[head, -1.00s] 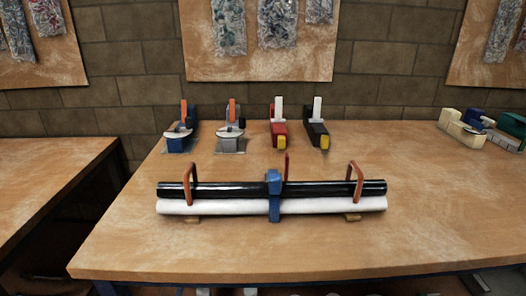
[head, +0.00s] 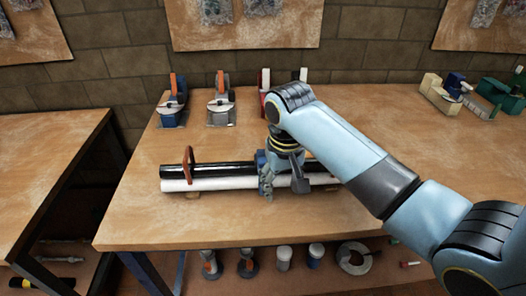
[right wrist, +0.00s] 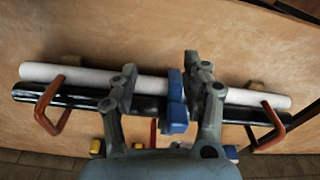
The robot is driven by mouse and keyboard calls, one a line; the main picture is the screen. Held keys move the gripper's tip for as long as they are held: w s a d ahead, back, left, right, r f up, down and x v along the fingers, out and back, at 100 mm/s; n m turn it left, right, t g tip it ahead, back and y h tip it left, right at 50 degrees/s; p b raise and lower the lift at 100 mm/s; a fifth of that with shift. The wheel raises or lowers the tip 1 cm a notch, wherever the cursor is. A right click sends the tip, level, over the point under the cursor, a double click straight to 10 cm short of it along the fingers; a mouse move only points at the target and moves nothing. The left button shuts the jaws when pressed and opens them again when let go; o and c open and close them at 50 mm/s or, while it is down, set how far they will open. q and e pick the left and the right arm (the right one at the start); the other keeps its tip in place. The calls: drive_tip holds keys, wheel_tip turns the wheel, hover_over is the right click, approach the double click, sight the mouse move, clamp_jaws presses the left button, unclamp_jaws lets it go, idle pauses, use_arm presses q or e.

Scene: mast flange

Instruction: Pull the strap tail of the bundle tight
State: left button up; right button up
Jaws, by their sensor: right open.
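The bundle is a black tube (head: 225,170) lying behind a white tube (head: 218,185) on the bench. A blue strap with a block-like buckle crosses its middle; it shows clearly in the right wrist view (right wrist: 177,118) and is mostly hidden by my gripper in the head view. I cannot make out a separate loose tail. My right gripper (head: 282,186) points down over the bundle's middle. In the right wrist view its fingers (right wrist: 160,66) are apart on either side of the strap, the right finger closer to it. Nothing is gripped. My left gripper is not in view.
Red-brown hoops (right wrist: 50,102) stand over the bundle near both ends, and a thin red upright (right wrist: 153,132) is by the middle. Tape dispensers (head: 220,105) line the bench's back, more (head: 440,95) at right. The bench front (head: 170,225) is clear.

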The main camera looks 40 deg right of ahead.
sight(263, 160)
drive_tip(key=w+r+m+g+p, duration=0.1)
drive_tip(key=w+r+m+p, duration=0.1)
drive_tip(key=w+r, duration=0.75)
drive_tip(key=shift+y, duration=0.3)
drive_tip(key=f, duration=0.3)
drive_tip(key=s+f, duration=0.1)
drive_tip(key=f, duration=0.4)
drive_tip(key=shift+s+d+f, duration=0.3)
drive_tip(key=shift+s+f, duration=0.05)
clamp_jaws()
